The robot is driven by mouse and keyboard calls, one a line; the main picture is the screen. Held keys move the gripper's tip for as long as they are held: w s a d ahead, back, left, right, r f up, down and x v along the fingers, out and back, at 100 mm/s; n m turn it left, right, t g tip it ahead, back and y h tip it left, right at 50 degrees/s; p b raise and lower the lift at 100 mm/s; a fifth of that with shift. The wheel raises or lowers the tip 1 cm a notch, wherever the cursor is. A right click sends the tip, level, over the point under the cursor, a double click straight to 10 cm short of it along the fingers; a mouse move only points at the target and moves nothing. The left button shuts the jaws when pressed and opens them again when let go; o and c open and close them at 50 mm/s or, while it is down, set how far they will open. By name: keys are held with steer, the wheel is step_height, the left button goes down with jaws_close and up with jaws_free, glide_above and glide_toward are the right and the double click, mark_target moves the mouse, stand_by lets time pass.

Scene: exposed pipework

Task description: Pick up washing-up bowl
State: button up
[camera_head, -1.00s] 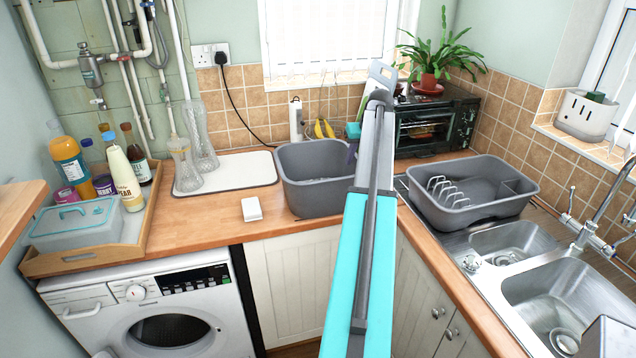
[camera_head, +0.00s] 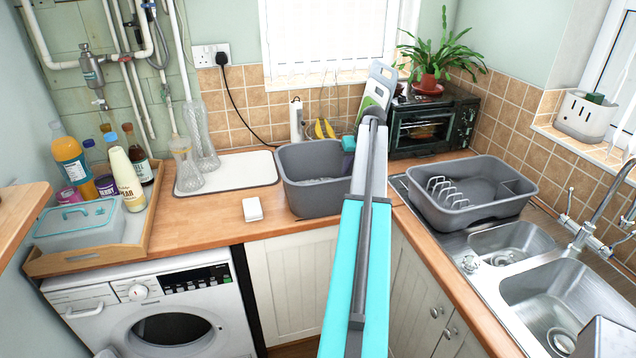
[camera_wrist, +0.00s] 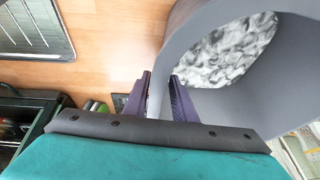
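The washing-up bowl (camera_head: 316,197) is grey and stands on the wooden worktop below the window. In the wrist view, its wall (camera_wrist: 225,95) fills the right side, with a pale, patterned patch inside. My gripper (camera_wrist: 161,85) has purple fingers, one on each side of the bowl's rim. The rim fills the narrow gap between them, so it looks shut on the bowl. In the head view, my gripper (camera_head: 348,163) is at the bowl's right side, and my arm hides part of that area. The bowl rests upright on the worktop.
A grey dish rack (camera_head: 472,195) stands right of the bowl, beside the steel sink (camera_head: 555,295). A black mini oven (camera_head: 430,125) stands behind. A white drying mat (camera_head: 240,170) with glassware lies left, and a small white box (camera_head: 252,209) lies in front of the mat.

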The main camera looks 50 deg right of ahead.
stand_by(0.4)
jaws_close()
steer(key=shift+r, duration=0.1)
stand_by(1.2)
